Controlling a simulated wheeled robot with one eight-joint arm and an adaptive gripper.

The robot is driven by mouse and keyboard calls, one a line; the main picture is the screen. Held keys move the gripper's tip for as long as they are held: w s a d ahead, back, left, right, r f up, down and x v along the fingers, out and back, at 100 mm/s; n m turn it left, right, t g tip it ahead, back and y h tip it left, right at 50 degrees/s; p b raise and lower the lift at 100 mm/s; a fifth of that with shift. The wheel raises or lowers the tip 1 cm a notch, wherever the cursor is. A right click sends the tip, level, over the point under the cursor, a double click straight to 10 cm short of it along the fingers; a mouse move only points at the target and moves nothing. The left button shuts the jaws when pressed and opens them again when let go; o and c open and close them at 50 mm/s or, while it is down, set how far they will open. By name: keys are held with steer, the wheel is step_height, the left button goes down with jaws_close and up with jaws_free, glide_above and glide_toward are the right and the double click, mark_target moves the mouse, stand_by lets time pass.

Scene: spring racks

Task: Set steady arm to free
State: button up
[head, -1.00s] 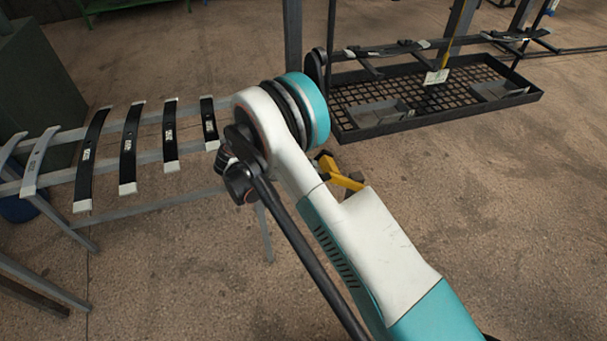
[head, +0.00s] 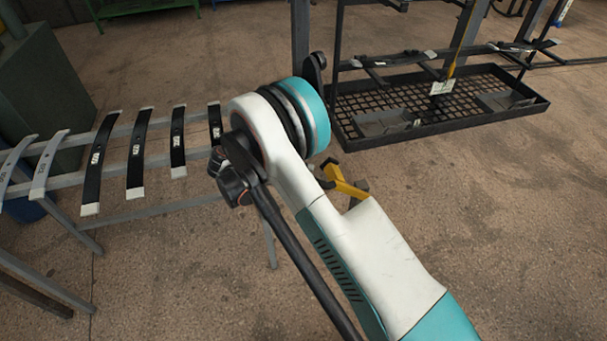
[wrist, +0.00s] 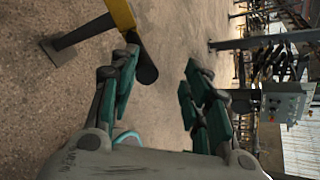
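A yellow bar with dark ends (head: 345,184), which may be the steady arm, shows just behind my arm in the head view. In the wrist view a yellow bar (wrist: 121,14) comes in from the top, with a dark rounded end (wrist: 147,68) and a dark flat piece (wrist: 78,37) to its left. My gripper (wrist: 163,58) is open, and no object shows held in it. The dark end lies in the picture beside the left finger's tip; I cannot tell if they touch. My gripper is hidden in the head view.
A rack of curved dark springs (head: 138,155) stands at the left. A black mesh-floored tray rack (head: 440,125) stands at the back right. A grey control box (wrist: 288,102) shows at the right in the wrist view. Bare floor (head: 500,220) lies at the right.

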steer(key=d+r+p+v, duration=0.1)
steer(key=r+p+v, duration=0.1)
steer(key=v, duration=0.9)
steer(key=shift+a+r, duration=0.2)
steer(key=shift+r, duration=0.1)
stand_by(0.6)
steer(key=shift+w, duration=0.15)
steer(key=shift+r, duration=0.1)
stand_by(0.5)
